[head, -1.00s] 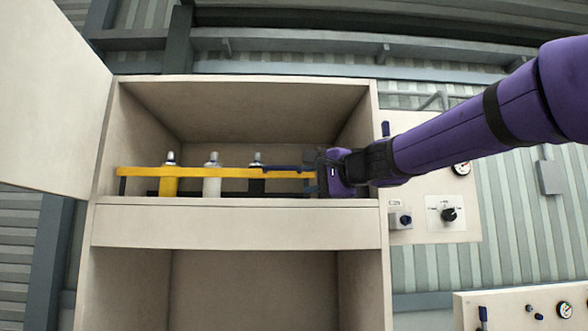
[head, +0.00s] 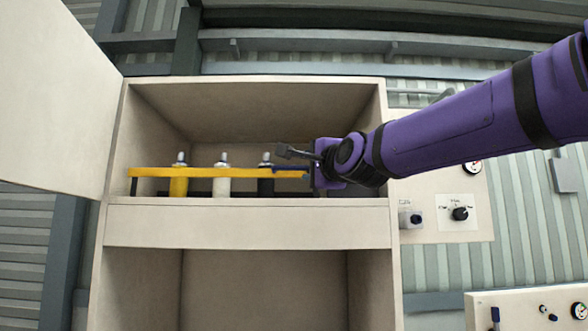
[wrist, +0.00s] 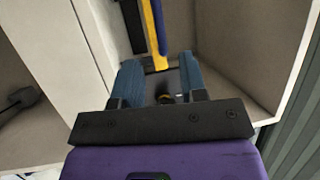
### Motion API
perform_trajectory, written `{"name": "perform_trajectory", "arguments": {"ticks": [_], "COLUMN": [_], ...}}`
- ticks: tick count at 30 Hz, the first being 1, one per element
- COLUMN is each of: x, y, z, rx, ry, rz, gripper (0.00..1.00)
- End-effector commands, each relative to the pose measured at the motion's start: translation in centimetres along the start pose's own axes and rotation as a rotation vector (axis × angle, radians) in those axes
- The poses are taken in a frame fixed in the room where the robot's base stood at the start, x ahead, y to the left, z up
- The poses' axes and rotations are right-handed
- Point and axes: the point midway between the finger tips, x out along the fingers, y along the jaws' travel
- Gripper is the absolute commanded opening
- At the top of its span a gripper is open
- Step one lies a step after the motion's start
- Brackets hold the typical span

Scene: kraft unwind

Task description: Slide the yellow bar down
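The yellow bar (head: 205,173) runs level across the front of the open cabinet compartment, in front of a yellow, a white and a black cylinder. My gripper (head: 293,162) is at the bar's right end, its two fingers spread. In the wrist view, the two blue-grey fingers of my gripper (wrist: 161,74) stand apart, with the near end of the yellow bar (wrist: 160,62) showing around the gap between their tips. A dark blue strip (wrist: 155,25) lies along the bar there. I cannot tell whether a finger touches the bar.
The cabinet's front ledge (head: 245,224) runs below the bar, and its right side wall (head: 382,130) is close to my wrist. The cabinet door (head: 55,95) stands open at left. A panel with a black knob (head: 460,213) is at right. The lower compartment (head: 262,290) looks empty.

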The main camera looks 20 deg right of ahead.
Motion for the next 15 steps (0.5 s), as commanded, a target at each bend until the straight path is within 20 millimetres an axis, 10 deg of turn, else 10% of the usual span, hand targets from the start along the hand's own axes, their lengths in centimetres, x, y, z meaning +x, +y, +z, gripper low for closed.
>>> {"name": "perform_trajectory", "arguments": {"ticks": [15], "x": [8.0], "y": [0.1], "z": [0.0], "rx": [-0.001], "ry": [0.0], "rz": [0.003], "gripper": [0.39]}}
